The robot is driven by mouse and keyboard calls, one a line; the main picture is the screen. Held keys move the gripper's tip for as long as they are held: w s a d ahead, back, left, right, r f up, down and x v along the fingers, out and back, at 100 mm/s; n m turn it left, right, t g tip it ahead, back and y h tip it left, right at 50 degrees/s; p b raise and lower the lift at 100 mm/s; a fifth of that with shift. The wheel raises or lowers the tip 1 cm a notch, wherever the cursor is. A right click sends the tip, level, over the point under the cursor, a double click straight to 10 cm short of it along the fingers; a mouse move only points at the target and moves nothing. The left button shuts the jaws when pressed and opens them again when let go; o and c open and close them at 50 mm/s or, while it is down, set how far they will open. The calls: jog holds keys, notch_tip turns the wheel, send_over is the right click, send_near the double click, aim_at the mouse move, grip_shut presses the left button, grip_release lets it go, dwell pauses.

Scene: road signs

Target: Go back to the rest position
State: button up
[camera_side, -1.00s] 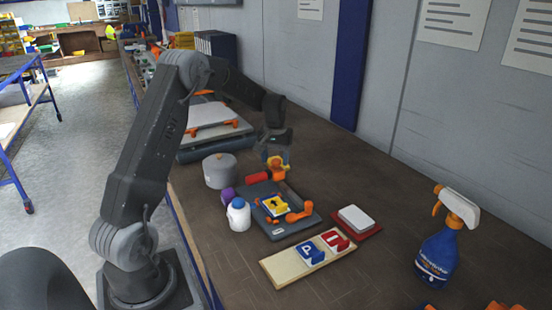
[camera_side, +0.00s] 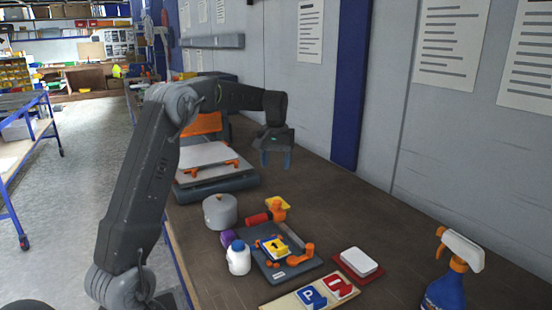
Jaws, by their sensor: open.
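My gripper (camera_side: 276,160) is in the air above the back part of the workbench, fingers pointing down. It is open, with nothing between its fingers. Below and in front of it, a yellow sign (camera_side: 273,247) lies on a dark grey tray (camera_side: 293,269). Another yellow piece (camera_side: 279,203) is by an orange part behind the tray. A blue P sign (camera_side: 311,297) and a red sign (camera_side: 339,287) lie on a pale wooden board (camera_side: 285,304) at the front, cut by the picture's lower edge.
A grey lidded pot (camera_side: 220,211), a white bottle (camera_side: 238,258) and a purple item (camera_side: 227,238) stand left of the tray. A white block on a red base (camera_side: 358,262) and a spray bottle (camera_side: 446,288) are to the right. A wall runs behind the bench.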

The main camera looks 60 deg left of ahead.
jog(key=shift+r, duration=0.55)
jog(key=s+d+r+m+t, duration=0.1)
jog(key=s+d+r+m, duration=0.15)
jog(key=s+d, duration=0.45)
jog(key=s+d+r+m+t, duration=0.2)
jog(key=d+r, duration=0.2)
jog(key=d, duration=0.7)
jog(key=s+d+f+m+t, duration=0.1)
jog(key=s+d+f+m, duration=0.1)
jog(key=s+d, duration=0.3)
jog(key=s+d+f+m+t, duration=0.1)
jog(key=s+d+f+m, duration=0.1)
jog(key=s+d, duration=0.3)
jog(key=s+f, duration=0.1)
jog(key=s, duration=0.3)
jog(key=shift+s+d+t, duration=0.2)
jog(key=shift+t, duration=0.1)
jog(key=shift+f+m, duration=0.1)
jog(key=shift+m, duration=0.15)
